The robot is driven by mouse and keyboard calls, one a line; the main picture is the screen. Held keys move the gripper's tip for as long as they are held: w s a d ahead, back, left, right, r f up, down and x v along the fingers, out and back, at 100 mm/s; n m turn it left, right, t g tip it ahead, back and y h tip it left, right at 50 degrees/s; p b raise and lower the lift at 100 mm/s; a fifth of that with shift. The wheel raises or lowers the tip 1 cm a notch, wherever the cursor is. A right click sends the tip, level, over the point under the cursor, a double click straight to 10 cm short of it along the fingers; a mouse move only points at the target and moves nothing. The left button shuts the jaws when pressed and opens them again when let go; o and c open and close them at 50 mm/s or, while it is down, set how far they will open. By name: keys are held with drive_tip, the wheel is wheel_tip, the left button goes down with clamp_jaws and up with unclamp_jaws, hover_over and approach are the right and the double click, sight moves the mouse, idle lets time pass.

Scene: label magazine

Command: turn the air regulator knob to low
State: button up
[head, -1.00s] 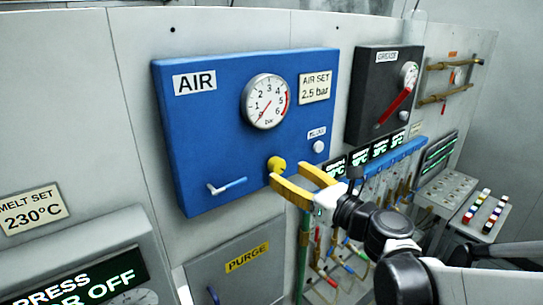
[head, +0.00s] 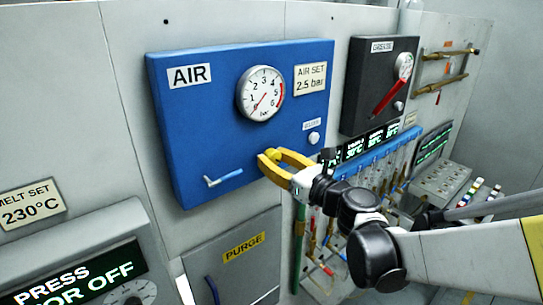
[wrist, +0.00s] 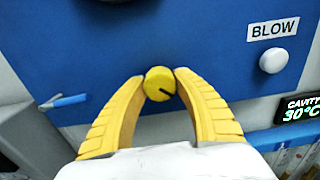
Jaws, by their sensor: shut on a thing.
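The round yellow air regulator knob (wrist: 159,83) sits on the blue AIR panel (head: 215,140). In the wrist view its black mark points to the lower right. My gripper (head: 264,160) has its yellow fingers on either side of the knob and is shut on it. In the head view the fingers largely hide the knob. The white pressure gauge (head: 252,86) is above, with its needle pointing to the lower left near the low end of the scale. A sign (head: 310,78) reads AIR SET 2.5 bar.
A white BLOW button (wrist: 273,61) is right of the knob. A blue lever (head: 224,178) is to its left. The black GREASE panel (head: 377,85) with a red lever is further right. A PURGE box (head: 235,268) stands below, beside hanging hoses.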

drive_tip(key=n+b, duration=0.1)
drive_tip(key=n, duration=0.1)
drive_tip(key=shift+f+n+b, duration=0.1)
drive_tip(key=shift+n+b, duration=0.2)
drive_tip(key=shift+n, duration=0.1)
drive_tip(key=n+b, duration=0.1)
drive_tip(key=n, duration=0.2)
drive_tip(key=shift+n+b, duration=0.3)
drive_tip(key=n+b, duration=0.1)
drive_tip(key=n, duration=0.2)
drive_tip(key=shift+n, duration=0.3)
drive_tip(key=n+b, duration=0.1)
drive_tip(key=n, duration=0.2)
drive_tip(key=shift+d+n, duration=0.1)
drive_tip(key=shift+n, duration=0.2)
drive_tip(key=n+b, duration=0.1)
drive_tip(key=n, duration=0.2)
drive_tip(key=n+b, duration=0.1)
drive_tip(key=n, duration=0.2)
drive_tip(key=shift+w+r, duration=0.1)
drive_tip(key=shift+r, duration=0.1)
drive_tip(key=n+b, duration=0.1)
drive_tip(key=n, duration=0.5)
drive_tip(key=shift+r+n, duration=0.1)
drive_tip(key=shift+n, duration=0.3)
drive_tip(key=o, duration=1.2)
